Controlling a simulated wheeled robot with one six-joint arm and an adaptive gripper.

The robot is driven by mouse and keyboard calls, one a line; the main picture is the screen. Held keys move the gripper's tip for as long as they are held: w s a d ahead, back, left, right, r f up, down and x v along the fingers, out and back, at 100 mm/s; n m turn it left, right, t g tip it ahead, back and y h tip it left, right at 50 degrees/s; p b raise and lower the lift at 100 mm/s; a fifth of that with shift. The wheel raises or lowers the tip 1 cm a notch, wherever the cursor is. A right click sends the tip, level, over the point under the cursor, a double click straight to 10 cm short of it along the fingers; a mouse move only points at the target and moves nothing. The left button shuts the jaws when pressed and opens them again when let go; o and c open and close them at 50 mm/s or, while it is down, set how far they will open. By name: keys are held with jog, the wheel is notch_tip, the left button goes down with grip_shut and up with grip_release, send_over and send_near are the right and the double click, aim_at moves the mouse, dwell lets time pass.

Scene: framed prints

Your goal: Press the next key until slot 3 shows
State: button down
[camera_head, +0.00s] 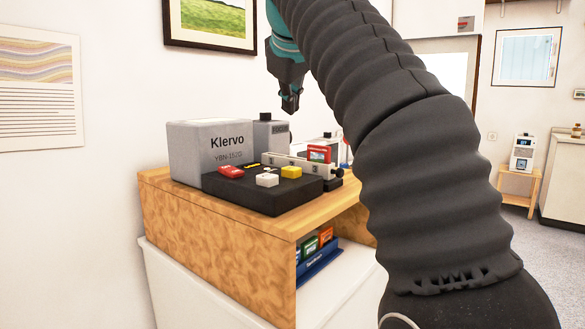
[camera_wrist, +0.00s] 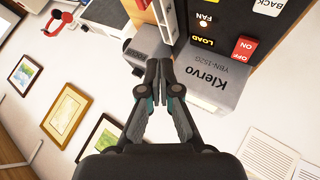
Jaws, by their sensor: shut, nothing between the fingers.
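A grey projector-like unit marked Klervo (camera_head: 212,150) stands on a wooden stand, with a black key panel (camera_head: 262,192) in front. The panel carries a red switch (camera_head: 231,171), a white key (camera_head: 267,180) and a yellow key (camera_head: 291,172). In the wrist view the red switch (camera_wrist: 244,47) reads ON and OFF, and the white key (camera_wrist: 268,4) reads BACK. The yellow key's lettering cannot be read in the head view. A slotted grey tray (camera_head: 288,164) lies behind the keys with a red-framed slide (camera_head: 319,153). My gripper (camera_head: 290,108) is shut and empty, above the unit, apart from the keys.
The wooden stand (camera_head: 215,232) has a lower shelf with a blue rack (camera_head: 318,262) of coloured slides. Framed prints hang on the wall, one (camera_head: 212,22) near my gripper. Red headphones (camera_wrist: 60,21) show in the wrist view. Air above the panel is clear.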

aim_at(291, 168)
jog(key=shift+f+b, duration=2.15)
jog(key=shift+f, duration=2.25)
jog(key=shift+f, duration=0.15)
jog(key=shift+f, duration=0.3)
